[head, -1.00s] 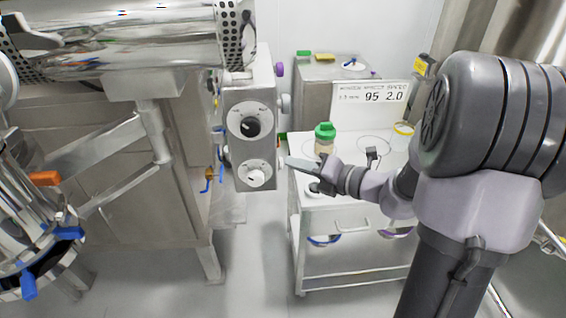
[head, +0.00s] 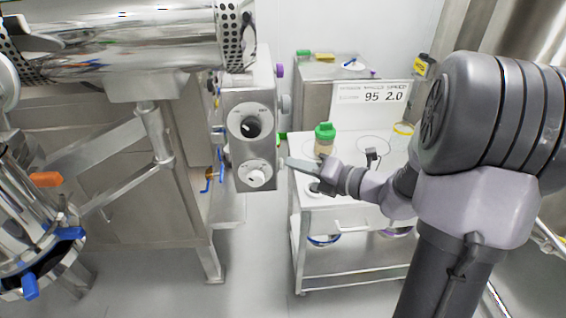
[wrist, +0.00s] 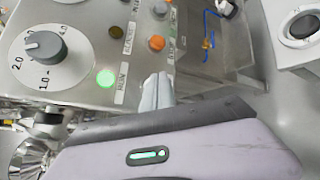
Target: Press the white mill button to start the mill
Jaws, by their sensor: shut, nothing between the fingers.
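The control box (head: 249,150) carries two round dials on its front. In the wrist view its panel (wrist: 80,25) shows a dial, a lit green button (wrist: 106,78), a lit orange button (wrist: 156,42), a dark button (wrist: 116,32) and a pale grey button (wrist: 160,8), with small labels too blurred to read surely. My gripper (head: 287,162) is shut and empty, its tips close to the box's right side. In the wrist view the fingertips (wrist: 158,78) lie just below the orange button and right of the green one. I cannot make out a clearly white button; contact is unclear.
A white-topped cart (head: 345,205) stands below my gripper, bearing a green-capped bottle (head: 325,139) close behind it. A sign (head: 370,97) stands at the cart's back. Steel machinery (head: 120,45) fills the left. Open floor lies between machine and cart.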

